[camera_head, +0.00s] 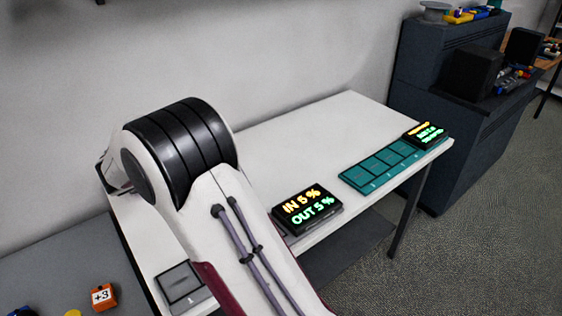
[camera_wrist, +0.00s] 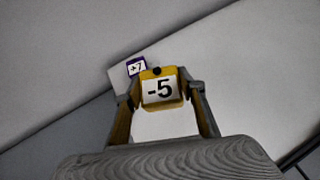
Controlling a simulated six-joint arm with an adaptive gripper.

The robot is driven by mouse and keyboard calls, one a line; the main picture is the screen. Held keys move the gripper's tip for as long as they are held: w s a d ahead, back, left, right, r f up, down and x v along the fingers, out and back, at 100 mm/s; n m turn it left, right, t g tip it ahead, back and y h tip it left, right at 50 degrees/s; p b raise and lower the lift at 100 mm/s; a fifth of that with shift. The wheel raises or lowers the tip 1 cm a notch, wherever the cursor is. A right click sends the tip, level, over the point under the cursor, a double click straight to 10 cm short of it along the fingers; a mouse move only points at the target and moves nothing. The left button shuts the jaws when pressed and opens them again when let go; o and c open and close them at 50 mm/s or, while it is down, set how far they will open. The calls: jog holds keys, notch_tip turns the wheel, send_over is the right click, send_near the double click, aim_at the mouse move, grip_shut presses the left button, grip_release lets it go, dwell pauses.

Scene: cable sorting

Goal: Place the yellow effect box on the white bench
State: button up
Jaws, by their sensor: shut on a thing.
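The yellow effect box (camera_wrist: 162,103), marked "-5", is between the two fingers of my gripper (camera_wrist: 160,92) in the wrist view. The gripper is shut on its sides. The box has a dark knob on top. The white bench (camera_head: 300,128) runs along the wall in the head view. My arm covers part of its left half and hides the gripper and the yellow box there. In the wrist view a pale surface shows below and behind the box; I cannot tell how far the box is from it.
A purple box (camera_wrist: 136,67) marked "+7" is just behind the yellow box. On the bench are an "IN 5 % OUT 5 %" display (camera_head: 307,207), a teal slotted tray (camera_head: 352,182), another display (camera_head: 426,134) and a grey pad (camera_head: 181,283). An orange box (camera_head: 103,297) lies left, on a grey surface.

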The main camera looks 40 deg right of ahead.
jog(key=s+d+f+m+g+h, duration=0.2)
jog(key=s+d+m+h, duration=0.1)
jog(key=s+d, duration=0.8)
jog(key=shift+s+d+f+m+h, duration=0.15)
jog(key=shift+s+m+h, duration=0.15)
jog(key=shift+s+m, duration=0.6)
jog(key=shift+s, duration=0.1)
jog(key=shift+f, duration=0.1)
jog(key=shift+f, duration=3.05)
jog(key=shift+f, duration=1.85)
jog(key=shift+f, duration=0.15)
